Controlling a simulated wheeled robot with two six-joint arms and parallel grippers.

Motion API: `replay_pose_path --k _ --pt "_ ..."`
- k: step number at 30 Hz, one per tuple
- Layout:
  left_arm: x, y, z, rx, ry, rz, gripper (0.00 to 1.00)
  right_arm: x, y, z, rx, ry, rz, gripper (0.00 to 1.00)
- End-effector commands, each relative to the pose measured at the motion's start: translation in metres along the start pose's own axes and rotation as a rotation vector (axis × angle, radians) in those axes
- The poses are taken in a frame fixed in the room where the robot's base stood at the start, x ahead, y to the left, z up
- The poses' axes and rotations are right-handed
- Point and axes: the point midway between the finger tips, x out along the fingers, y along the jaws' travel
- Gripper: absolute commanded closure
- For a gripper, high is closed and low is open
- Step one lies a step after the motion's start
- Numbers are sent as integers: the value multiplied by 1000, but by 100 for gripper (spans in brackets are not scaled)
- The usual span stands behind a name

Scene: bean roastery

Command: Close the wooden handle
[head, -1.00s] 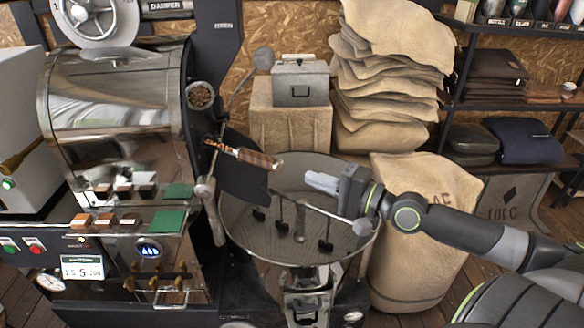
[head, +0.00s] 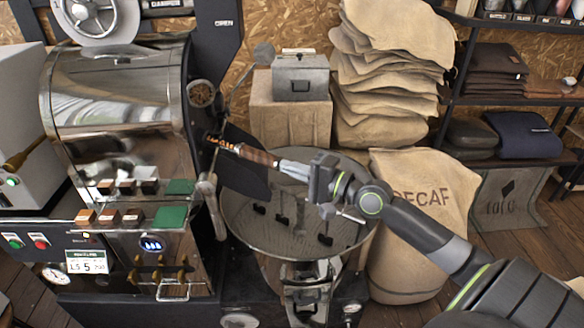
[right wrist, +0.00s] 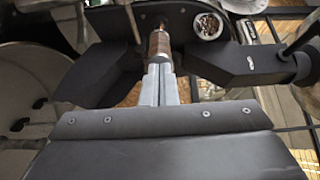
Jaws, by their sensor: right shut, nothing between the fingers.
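The wooden handle (head: 258,156) sticks out from the front of the steel roaster, a brown grip on a metal shaft with coffee beans behind it. In the right wrist view the handle (right wrist: 160,46) is straight ahead of my fingers. My right gripper (head: 284,166) is shut with nothing between its fingers. Its fingertips are at the end of the handle and appear to touch it. In the right wrist view the two grey fingers (right wrist: 160,72) lie together just below the grip. My left gripper is in neither view.
The roaster drum (head: 110,95) stands left of the handle. A round cooling tray (head: 330,238) with stirring arms lies below my right gripper. A grey box (head: 302,78) on a carton and burlap sacks (head: 385,110) stand behind. A DECAF sack (head: 410,270) stands right of the tray.

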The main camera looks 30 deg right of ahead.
Motion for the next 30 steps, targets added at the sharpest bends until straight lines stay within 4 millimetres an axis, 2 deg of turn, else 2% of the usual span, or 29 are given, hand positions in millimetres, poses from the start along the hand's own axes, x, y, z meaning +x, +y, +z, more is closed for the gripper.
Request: replay_pose_path --k 5,8,21,25,30 --pt "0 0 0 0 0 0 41 2 0 0 1 0 -1 100" --pt "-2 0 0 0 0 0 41 10 -1 0 3 2 -5 100" --pt "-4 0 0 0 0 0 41 96 0 -1 4 2 -3 100" --pt "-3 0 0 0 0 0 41 110 0 0 2 1 -1 100" --pt "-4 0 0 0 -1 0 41 113 0 0 1 1 0 100"
